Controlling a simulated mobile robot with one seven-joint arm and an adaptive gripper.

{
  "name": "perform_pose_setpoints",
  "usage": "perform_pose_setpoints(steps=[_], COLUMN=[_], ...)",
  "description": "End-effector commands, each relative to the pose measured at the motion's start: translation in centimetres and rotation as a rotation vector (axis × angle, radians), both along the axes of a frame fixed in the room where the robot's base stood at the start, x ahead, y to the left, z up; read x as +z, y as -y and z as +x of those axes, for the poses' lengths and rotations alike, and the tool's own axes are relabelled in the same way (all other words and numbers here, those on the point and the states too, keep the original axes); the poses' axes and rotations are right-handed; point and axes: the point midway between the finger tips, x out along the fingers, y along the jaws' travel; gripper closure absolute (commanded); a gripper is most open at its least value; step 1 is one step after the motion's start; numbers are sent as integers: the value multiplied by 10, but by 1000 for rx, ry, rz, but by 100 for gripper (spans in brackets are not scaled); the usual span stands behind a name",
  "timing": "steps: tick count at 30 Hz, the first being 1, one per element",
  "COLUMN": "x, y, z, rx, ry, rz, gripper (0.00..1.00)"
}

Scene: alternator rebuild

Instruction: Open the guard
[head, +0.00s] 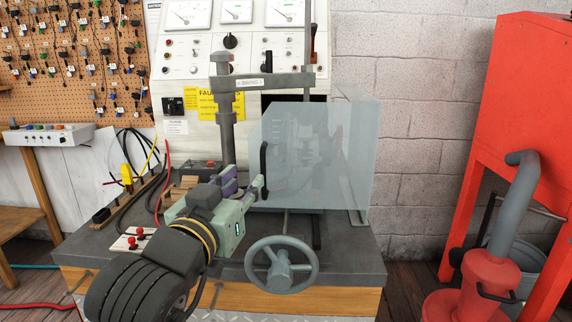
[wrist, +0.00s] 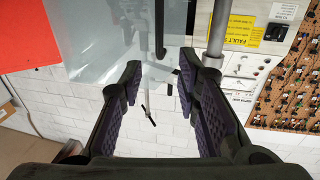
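The guard (head: 325,150) is a clear, bluish box-like shield in front of the machine on the bench. It looks closed over the machine parts behind it. Its black upright handle (head: 264,172) is on the left edge of its front. My gripper (head: 246,183) is just left of the handle, close to it. In the wrist view my gripper (wrist: 158,80) is open, with two purple-padded fingers apart and nothing held between them. The guard (wrist: 100,35) fills the upper left there, and a dark bar that looks like the handle (wrist: 160,28) shows beyond the fingertips.
A grey handwheel (head: 282,264) is at the bench front, below the guard. A grey upright post (head: 225,120) rises behind my gripper. Cables and a small red-knobbed block (head: 133,238) lie on the left of the bench. A red press (head: 510,130) stands at the right.

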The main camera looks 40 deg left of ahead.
Motion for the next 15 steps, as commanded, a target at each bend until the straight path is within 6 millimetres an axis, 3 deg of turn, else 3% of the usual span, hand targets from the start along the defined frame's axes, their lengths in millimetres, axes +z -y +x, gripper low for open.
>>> perform_pose_setpoints(steps=[5, 15], x=[-4, -2], y=[-3, -24], z=[9, 67], rx=[-4, -4], ry=[-21, -19], rz=[-11, -9], gripper=[70, 70])
